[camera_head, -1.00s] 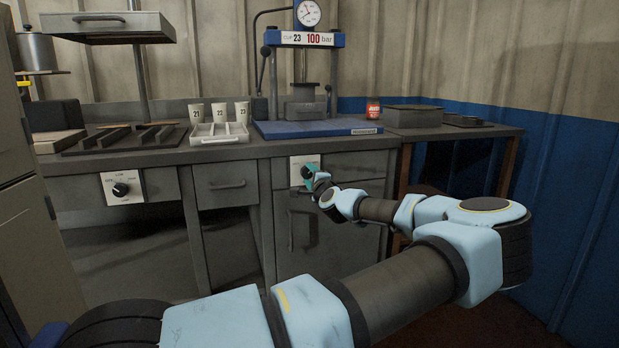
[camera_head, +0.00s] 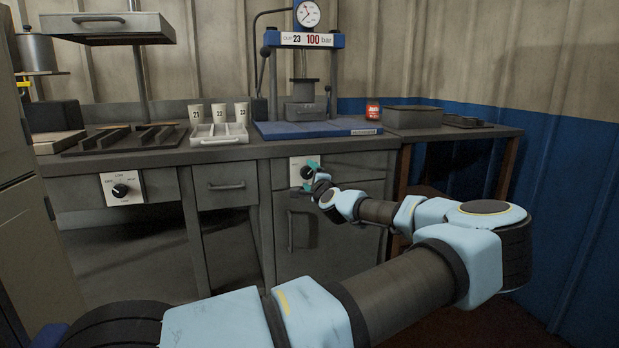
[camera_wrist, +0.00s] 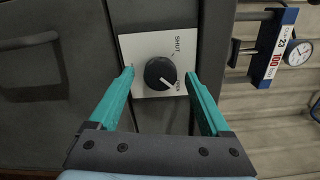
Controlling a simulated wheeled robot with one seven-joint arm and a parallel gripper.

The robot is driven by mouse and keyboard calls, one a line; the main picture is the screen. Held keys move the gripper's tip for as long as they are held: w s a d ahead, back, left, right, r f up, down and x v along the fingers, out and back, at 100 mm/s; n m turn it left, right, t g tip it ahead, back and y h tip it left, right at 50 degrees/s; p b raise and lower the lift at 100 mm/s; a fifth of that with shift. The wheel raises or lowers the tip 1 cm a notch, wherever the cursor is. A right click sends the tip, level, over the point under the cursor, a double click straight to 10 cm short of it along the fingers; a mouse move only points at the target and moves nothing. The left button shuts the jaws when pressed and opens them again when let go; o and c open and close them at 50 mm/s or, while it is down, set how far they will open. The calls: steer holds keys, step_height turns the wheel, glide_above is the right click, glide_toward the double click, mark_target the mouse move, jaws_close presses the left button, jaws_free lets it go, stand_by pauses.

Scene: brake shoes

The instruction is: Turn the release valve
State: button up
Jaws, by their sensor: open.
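In the wrist view the pointer aims to the lower right, toward that second label. My gripper (camera_wrist: 159,74) is open, with one teal finger on each side of the knob and a visible gap to it on both sides. In the head view the knob (camera_head: 307,172) sits on the cabinet front below the press, with my gripper (camera_head: 311,175) right before it; the depth between them is unclear.
A blue press (camera_head: 303,40) with a gauge (camera_head: 308,13) stands on the bench above. Another knob (camera_head: 120,190) is on a plate at the left. A drawer (camera_head: 226,187) and a cabinet door (camera_head: 330,225) have protruding handles nearby. Several cups and a tray (camera_head: 218,139) stand on the bench.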

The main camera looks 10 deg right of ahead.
steer(key=s+d, duration=0.1)
steer(key=s, duration=0.9)
steer(key=shift+s+d, duration=0.15)
steer(key=shift+s, duration=0.2)
